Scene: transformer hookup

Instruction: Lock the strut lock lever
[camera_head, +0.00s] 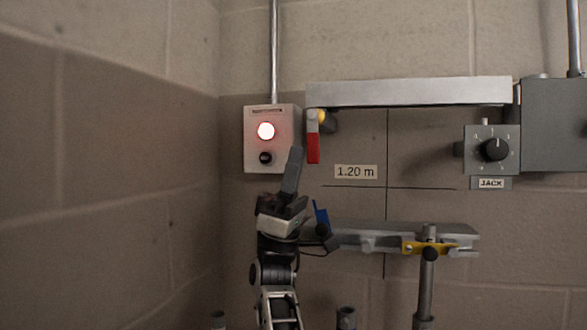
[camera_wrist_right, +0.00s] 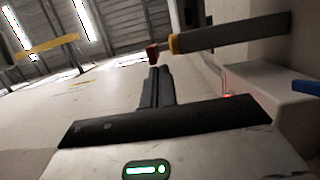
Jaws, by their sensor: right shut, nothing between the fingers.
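A red lever (camera_head: 313,148) hangs straight down from a yellow collar at the left end of the upper grey bar. In the right wrist view a red end (camera_wrist_right: 152,54) shows beside a yellow ring on a grey bar. My right gripper (camera_head: 296,152) points up, just left of the red lever, apart from it in the head view; it is shut and empty. Its closed fingers show in the right wrist view (camera_wrist_right: 155,72), below the red end. No lever carries a readable strut lock label. My left gripper is out of view.
A grey box (camera_head: 254,153) with a lit red lamp is behind my gripper. A lower grey bar (camera_head: 380,232) carries a blue piece (camera_head: 321,216) and a yellow piece (camera_head: 438,247) by a post. A JACK knob (camera_head: 495,149) is right. The left wall is bare.

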